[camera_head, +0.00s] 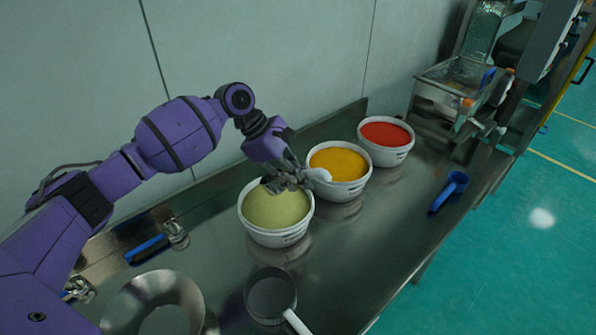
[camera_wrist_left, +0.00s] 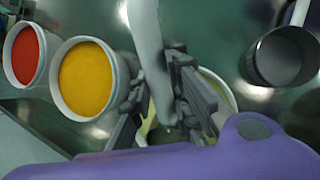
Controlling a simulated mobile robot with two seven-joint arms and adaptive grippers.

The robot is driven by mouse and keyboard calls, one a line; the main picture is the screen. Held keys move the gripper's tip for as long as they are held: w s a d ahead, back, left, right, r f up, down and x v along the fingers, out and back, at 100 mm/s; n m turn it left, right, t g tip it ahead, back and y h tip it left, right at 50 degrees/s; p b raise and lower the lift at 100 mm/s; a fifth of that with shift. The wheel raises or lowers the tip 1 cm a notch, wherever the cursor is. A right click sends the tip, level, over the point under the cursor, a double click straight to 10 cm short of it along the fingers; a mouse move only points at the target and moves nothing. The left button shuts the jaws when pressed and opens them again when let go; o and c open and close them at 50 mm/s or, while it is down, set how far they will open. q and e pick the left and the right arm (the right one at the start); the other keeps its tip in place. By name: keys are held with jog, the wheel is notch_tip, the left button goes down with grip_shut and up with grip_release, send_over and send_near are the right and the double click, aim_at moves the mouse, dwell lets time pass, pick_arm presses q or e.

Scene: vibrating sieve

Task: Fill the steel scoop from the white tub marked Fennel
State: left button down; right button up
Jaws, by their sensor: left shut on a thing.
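My left gripper (camera_head: 290,182) is over the near white tub (camera_head: 275,238) of pale green powder, whose label I cannot read. It is shut on a white handle (camera_head: 320,174), which also shows rising from between the fingers in the left wrist view (camera_wrist_left: 146,40). The head of the held tool is hidden by the gripper, so I cannot tell whether it is the steel scoop or whether it touches the powder. The tub's rim shows behind the fingers in the wrist view (camera_wrist_left: 232,98). My right gripper is not in view.
White tubs of yellow (camera_head: 340,192) and red (camera_head: 387,152) powder stand farther back. A grey round pan with a pale handle (camera_head: 270,297), a steel bowl (camera_head: 150,296) and a blue scoop (camera_head: 450,190) lie on the steel table. The right front of the table is clear.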

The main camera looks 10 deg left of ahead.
pick_arm(q)
jog(key=w+a+f+b, duration=0.1)
jog(key=a+f+b, duration=0.2)
jog(key=f, duration=0.8)
jog(key=shift+a+f+b, duration=0.15)
jog(key=shift+a+b, duration=0.2)
jog(key=shift+b, duration=0.7)
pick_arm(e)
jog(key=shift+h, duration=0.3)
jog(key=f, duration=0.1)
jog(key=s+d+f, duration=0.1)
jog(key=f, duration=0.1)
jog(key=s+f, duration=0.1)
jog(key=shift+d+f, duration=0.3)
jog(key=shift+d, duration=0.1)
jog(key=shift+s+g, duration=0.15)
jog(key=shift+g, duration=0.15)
